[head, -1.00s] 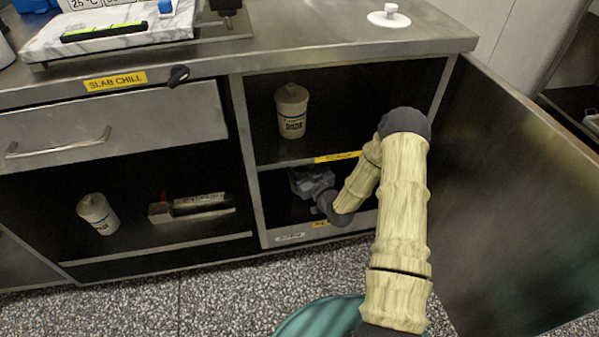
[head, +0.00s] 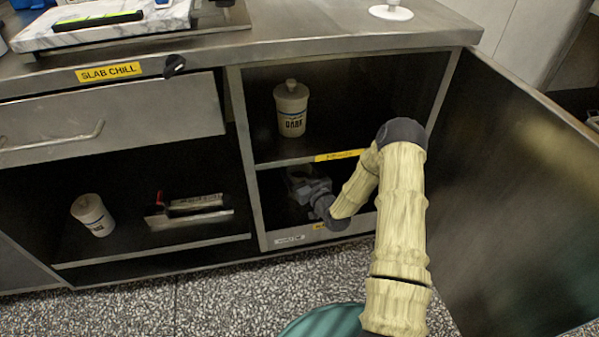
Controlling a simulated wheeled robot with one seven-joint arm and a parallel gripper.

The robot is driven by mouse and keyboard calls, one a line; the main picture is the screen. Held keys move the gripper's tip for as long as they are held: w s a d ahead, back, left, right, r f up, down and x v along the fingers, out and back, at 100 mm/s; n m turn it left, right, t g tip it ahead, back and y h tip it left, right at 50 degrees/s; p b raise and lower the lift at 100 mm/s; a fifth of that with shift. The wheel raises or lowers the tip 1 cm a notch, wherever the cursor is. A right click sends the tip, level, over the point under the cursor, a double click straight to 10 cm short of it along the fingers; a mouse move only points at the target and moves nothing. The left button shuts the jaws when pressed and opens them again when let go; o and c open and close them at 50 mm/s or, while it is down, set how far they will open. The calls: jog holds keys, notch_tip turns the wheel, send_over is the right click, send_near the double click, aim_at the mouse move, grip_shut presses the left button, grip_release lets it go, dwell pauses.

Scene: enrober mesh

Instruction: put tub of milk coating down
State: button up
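My gripper (head: 302,182) reaches into the lower compartment of the open cupboard, under the middle shelf. Its fingers are dark against a dark inside, and I cannot see whether they are open or shut. No tub of milk coating can be made out at the gripper; anything there is hidden by the gripper and the shadow. A cream lidded tub (head: 291,108), its label seeming to read "DARK", stands upright on the shelf above.
The cupboard's middle shelf (head: 275,161) is just above my gripper. The open door (head: 510,200) stands close to the right of my arm. A scraper-like tool (head: 190,212) lies in the left bay. A marble slab (head: 105,27) is on the counter.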

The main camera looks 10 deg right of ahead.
jog(key=shift+o, duration=0.9)
jog(key=shift+r, duration=0.1)
jog(key=shift+r, duration=0.15)
jog(key=p+v, duration=0.4)
jog(key=v, duration=0.8)
